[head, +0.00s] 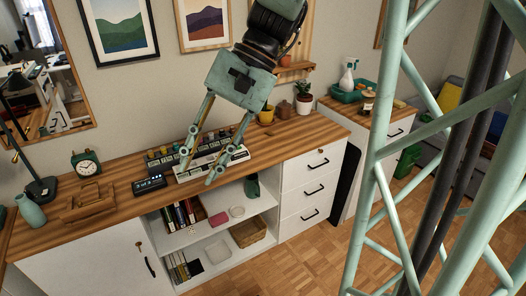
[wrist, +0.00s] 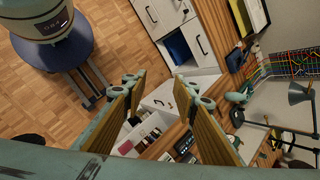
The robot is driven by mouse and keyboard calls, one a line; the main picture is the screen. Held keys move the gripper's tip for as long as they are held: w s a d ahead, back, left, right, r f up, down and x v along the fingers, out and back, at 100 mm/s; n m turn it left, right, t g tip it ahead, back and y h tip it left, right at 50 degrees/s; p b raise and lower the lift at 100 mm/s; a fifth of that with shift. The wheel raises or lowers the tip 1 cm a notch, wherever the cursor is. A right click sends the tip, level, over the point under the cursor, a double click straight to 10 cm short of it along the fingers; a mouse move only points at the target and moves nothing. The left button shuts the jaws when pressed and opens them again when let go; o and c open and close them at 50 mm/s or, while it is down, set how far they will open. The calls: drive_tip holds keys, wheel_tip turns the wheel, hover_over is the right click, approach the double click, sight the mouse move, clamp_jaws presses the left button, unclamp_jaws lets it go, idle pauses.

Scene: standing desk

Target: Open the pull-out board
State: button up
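The desk has a long wooden top (head: 120,208) over white cabinets. I cannot clearly make out a pull-out board in either view. My gripper (head: 200,172) hangs over the middle of the desk, in front of and above a white keyboard-like device (head: 222,160). Its two fingers are spread apart with nothing between them. In the wrist view my gripper (wrist: 158,90) also shows open, with a clear gap between the fingers. The fingers and the arm hide part of the device and the desk behind them.
A black device (head: 149,184), a wooden caddy (head: 88,203), a clock (head: 86,164) and a lamp (head: 40,188) stand left of my gripper. Open shelves (head: 208,238) are below, with white drawers (head: 309,190) to the right. The parquet floor (head: 300,262) in front is clear.

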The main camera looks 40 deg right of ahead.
drive_tip(key=w+d+f+m+t+y+p, duration=0.1)
drive_tip(key=w+d+f+m+t+y, duration=0.2)
drive_tip(key=w+d, duration=0.4)
drive_tip(key=w+d+f+m+t+y, duration=0.1)
drive_tip(key=w+d+f+m, duration=0.1)
drive_tip(key=w+d+m, duration=0.4)
drive_tip(key=w+d+f+m+t+p, duration=0.1)
drive_tip(key=w+d+f+m+t, duration=0.3)
drive_tip(key=d, duration=0.7)
drive_tip(key=w+d+f+m+t, duration=0.15)
drive_tip(key=w+d+f, duration=0.3)
drive_tip(key=d, duration=0.65)
drive_tip(key=m+t+h+p, duration=0.2)
drive_tip(key=m+t+h, duration=0.6)
drive_tip(key=m+h, duration=0.55)
approach(322, 152)
drive_tip(key=s, duration=0.6)
drive_tip(key=shift+w+a+r+g, duration=0.15)
drive_tip(key=shift+a+r+g, duration=0.1)
drive_tip(key=shift+a+r, duration=0.1)
drive_tip(key=shift+w, duration=0.15)
drive_tip(key=shift+w+d+b, duration=0.3)
drive_tip(key=shift+w+b, duration=0.05)
drive_tip(key=shift+w, duration=1.9)
drive_tip(key=shift+w+d+b, duration=0.3)
drive_tip(key=shift+w+b, duration=0.05)
drive_tip(key=shift+w, duration=1.9)
drive_tip(key=shift+w+d+b, duration=0.3)
drive_tip(key=shift+w+b, duration=0.05)
drive_tip(key=shift+w, duration=1.9)
